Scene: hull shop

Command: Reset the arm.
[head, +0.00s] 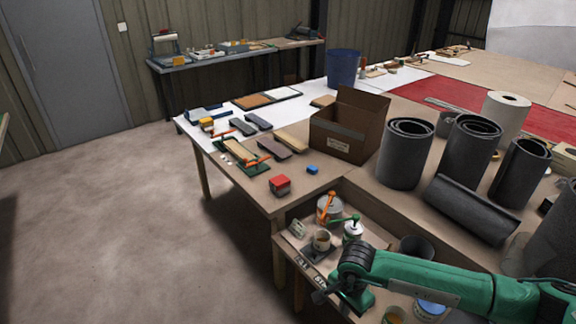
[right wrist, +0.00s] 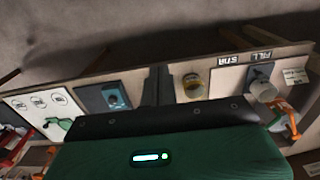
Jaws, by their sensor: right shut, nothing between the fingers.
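My right arm (head: 430,275) comes in from the right in the head view, green with a black wrist joint. It reaches over the low side bench (head: 290,245). My right gripper (head: 320,296) is at the bench's front edge, shut with nothing held. In the right wrist view the dark fingers of my right gripper (right wrist: 161,84) are together over the bench, past the green gripper body. My left arm and left gripper are not in view.
A green-capped can (head: 352,231) and an orange-handled tool (head: 328,208) are on the low bench. The higher table holds a red block (head: 280,185), a cardboard box (head: 350,125) and dark rolls (head: 405,155). A yellowish cup (right wrist: 193,86) shows near the fingers. The floor at left is clear.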

